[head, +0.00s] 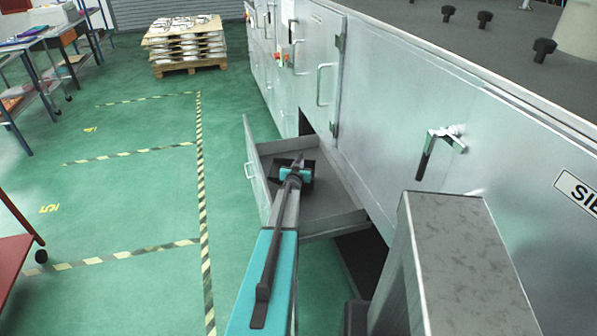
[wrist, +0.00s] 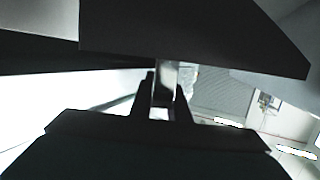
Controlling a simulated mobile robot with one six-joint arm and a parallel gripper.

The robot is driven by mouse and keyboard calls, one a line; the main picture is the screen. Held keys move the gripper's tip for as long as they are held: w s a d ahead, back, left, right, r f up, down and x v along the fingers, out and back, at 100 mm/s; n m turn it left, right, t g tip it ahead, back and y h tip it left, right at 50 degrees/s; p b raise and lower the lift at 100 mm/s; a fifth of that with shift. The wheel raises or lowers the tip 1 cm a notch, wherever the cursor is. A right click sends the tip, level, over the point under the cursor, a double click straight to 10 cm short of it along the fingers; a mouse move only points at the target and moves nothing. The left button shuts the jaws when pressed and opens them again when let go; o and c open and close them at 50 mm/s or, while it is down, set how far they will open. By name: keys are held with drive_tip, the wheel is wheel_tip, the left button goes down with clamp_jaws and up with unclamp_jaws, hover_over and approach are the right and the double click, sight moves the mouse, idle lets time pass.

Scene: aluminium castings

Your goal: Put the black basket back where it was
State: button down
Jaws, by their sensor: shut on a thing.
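The black basket (wrist: 190,40) fills the upper part of the wrist view as a dark, flat-sided shape. My gripper (wrist: 164,88) has its two fingers close together on a narrow, light-coloured metal part at the basket's lower edge, perhaps its handle. In the head view the dark basket (head: 308,183) shows only partly, beyond and beside my wrist. It is over or inside the open grey drawer (head: 335,203) of the machine. I cannot tell whether it touches the drawer floor. My wrist hides the fingertips there.
The drawer's front panel (head: 256,168) stands out to the left from the silver machine cabinet (head: 375,110). A pallet of castings (head: 187,45) stands at the back. Work tables (head: 45,45) are at far left. The green floor (head: 130,200) is clear.

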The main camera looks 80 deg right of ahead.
drive_tip(key=shift+f, duration=1.85)
drive_tip(key=shift+f, duration=0.1)
drive_tip(key=c, duration=1.7)
unclamp_jaws()
drive_tip(key=shift+b+v, duration=0.85)
drive_tip(key=shift+v, duration=2.9)
